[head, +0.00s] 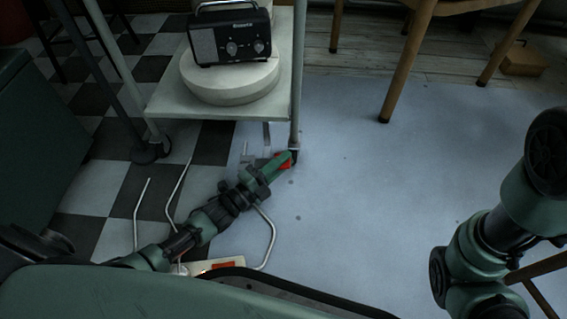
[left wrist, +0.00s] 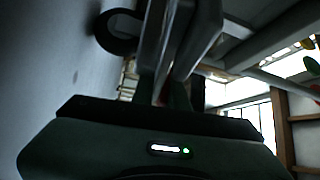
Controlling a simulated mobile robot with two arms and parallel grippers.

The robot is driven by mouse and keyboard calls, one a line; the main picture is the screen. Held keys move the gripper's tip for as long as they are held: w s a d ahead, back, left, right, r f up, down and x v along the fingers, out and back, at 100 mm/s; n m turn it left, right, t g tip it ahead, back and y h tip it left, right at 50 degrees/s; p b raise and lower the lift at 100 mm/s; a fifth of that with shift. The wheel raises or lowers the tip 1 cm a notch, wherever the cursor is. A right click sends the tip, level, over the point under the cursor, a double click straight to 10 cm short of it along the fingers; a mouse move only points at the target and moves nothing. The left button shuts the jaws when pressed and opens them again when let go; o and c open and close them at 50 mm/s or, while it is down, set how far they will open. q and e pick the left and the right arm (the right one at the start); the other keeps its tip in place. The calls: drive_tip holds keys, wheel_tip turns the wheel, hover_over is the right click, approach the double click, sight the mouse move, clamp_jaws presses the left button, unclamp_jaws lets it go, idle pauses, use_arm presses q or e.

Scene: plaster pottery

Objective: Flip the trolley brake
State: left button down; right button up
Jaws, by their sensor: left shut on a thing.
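The trolley (head: 160,105) is white, with a lower shelf on metal legs and casters. The red brake lever (head: 284,160) is at the caster under its near right leg. My left gripper (head: 285,157) is at that lever, low over the floor, with its fingers shut on it. In the left wrist view, the gripper fingers (left wrist: 165,92) reach toward the trolley leg and a dark caster wheel (left wrist: 118,32); the lever is mostly hidden and dark there. My right arm shows at the right of the head view, but its gripper is out of view.
A black radio (head: 230,38) stands on a round plaster slab (head: 230,82) on the trolley shelf. A wooden stool or chair leg (head: 405,62) stands at the back right. Bent metal rods (head: 176,190) show left of my arm. The pale floor (head: 370,190) to the right is clear.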

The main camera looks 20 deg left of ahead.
use_arm(q)
drive_tip(key=c, duration=1.6)
unclamp_jaws()
drive_tip(key=shift+w+a+r, duration=0.1)
drive_tip(key=shift+w+r, duration=0.05)
drive_tip(key=shift+r, duration=0.4)
drive_tip(key=shift+o, duration=0.2)
drive_tip(key=shift+f, duration=0.3)
drive_tip(key=shift+s+a+p, duration=0.25)
drive_tip(key=shift+s+p, duration=0.15)
drive_tip(key=shift+s, duration=0.2)
drive_tip(key=p+v, duration=0.3)
drive_tip(key=v, duration=0.3)
drive_tip(key=shift+s+a+f, duration=0.15)
drive_tip(key=shift+s+f, duration=0.05)
drive_tip(key=shift+s, duration=0.05)
